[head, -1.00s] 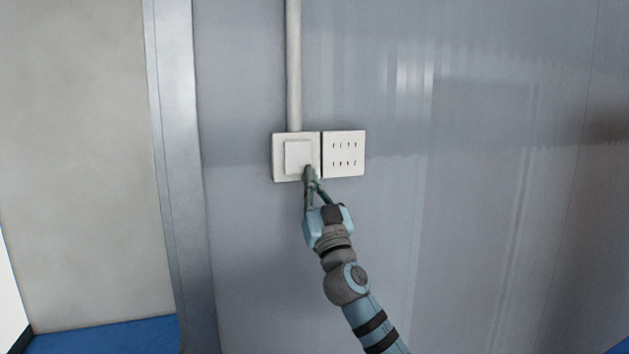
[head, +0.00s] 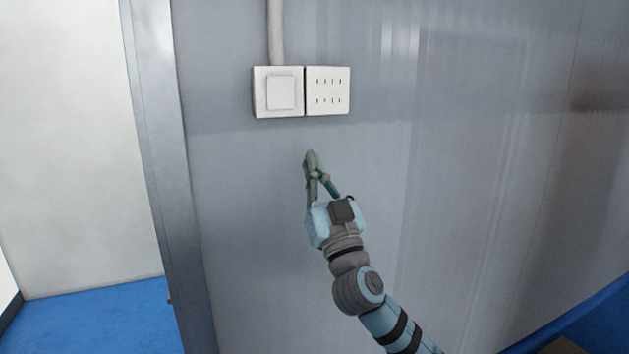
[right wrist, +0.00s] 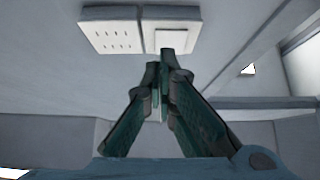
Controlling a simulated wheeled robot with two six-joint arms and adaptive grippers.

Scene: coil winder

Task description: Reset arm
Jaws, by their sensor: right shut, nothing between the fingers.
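My right gripper (head: 311,154) is shut and empty in the head view. It is below the light switch (head: 281,93) and the socket plate (head: 328,91), apart from both in the picture. In the right wrist view, the shut fingertips (right wrist: 160,68) point toward the switch (right wrist: 176,40), with the socket plate (right wrist: 112,36) beside it. My right arm comes in from the lower right. My left gripper is not in view.
A grey metal wall (head: 450,160) carries the switch and socket, with a conduit (head: 276,32) running up from the switch. A metal door frame (head: 160,150) stands at the left, with blue floor (head: 95,320) beyond it.

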